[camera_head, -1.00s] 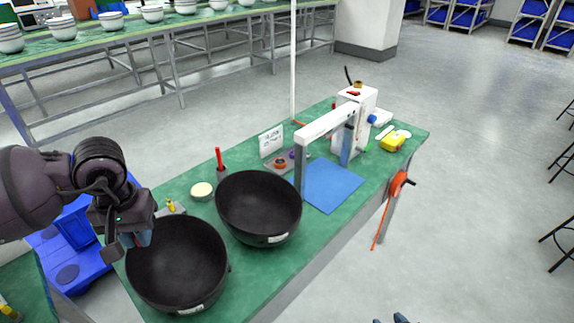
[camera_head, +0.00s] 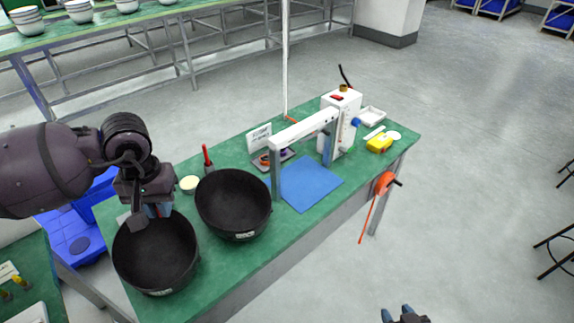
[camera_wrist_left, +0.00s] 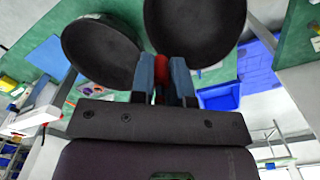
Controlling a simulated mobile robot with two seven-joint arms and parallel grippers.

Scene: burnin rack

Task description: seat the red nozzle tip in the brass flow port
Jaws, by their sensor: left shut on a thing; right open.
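My left gripper (camera_head: 157,210) is above the back rim of the nearer black bowl in the head view. It is shut on a small red piece (camera_wrist_left: 161,68), which shows between the blue fingers in the left wrist view and looks like the red nozzle tip. Its lower end is hard to make out. A brass-coloured fitting (camera_head: 343,88) sits on top of the white machine (camera_head: 342,120); I cannot tell whether it is the brass flow port. My right gripper (camera_head: 398,312) is open at the bottom edge, off the table and only partly in view.
Two black bowls (camera_head: 155,254) (camera_head: 234,203) stand on the green table (camera_head: 240,262). Behind them are a red-handled tool (camera_head: 207,157) and a pale round dish (camera_head: 189,184). A blue mat (camera_head: 308,184) lies under the grey arch (camera_head: 277,176). A yellow object (camera_head: 379,144) is at the right.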

